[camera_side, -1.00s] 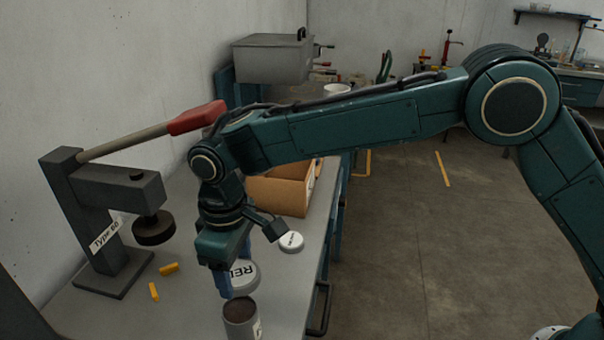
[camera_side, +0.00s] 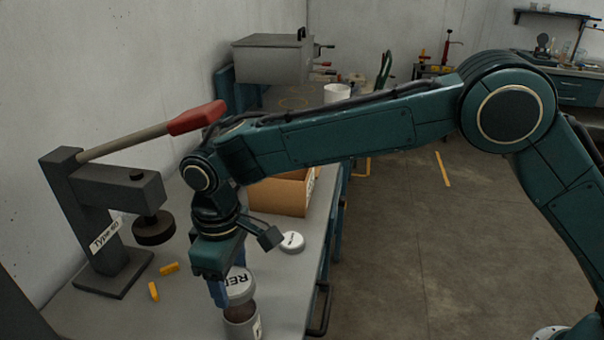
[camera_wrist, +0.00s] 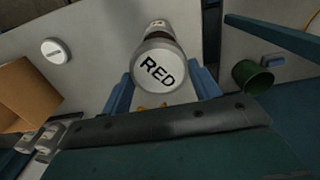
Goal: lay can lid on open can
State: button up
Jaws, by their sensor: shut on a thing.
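A white lid marked RED (camera_side: 240,284) is held between the blue fingers of my gripper (camera_side: 230,277). The lid looks about level; it also shows in the wrist view (camera_wrist: 160,70). The open can (camera_side: 243,330) stands upright at the front of the bench, with a dark inside. In the side view the lid overlaps the far part of the can's mouth. In the wrist view the can (camera_wrist: 158,32) shows just beyond the lid, mostly hidden by it. The lid seems above the can and not centred on it; I cannot tell whether they touch.
A smaller white lid (camera_side: 291,243) lies on the bench, near a cardboard box (camera_side: 280,195). A press with a red handle (camera_side: 196,118) stands at left, with two yellow pieces (camera_side: 169,268) by its base. A green cup (camera_wrist: 252,77) shows in the wrist view.

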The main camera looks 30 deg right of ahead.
aim_at(237, 308)
jog(key=shift+f, duration=2.75)
jog(key=o, duration=1)
jog(key=shift+o, duration=0.2)
jog(key=shift+r, duration=0.15)
notch_tip(237, 308, up, 14)
jog(key=shift+f, duration=0.25)
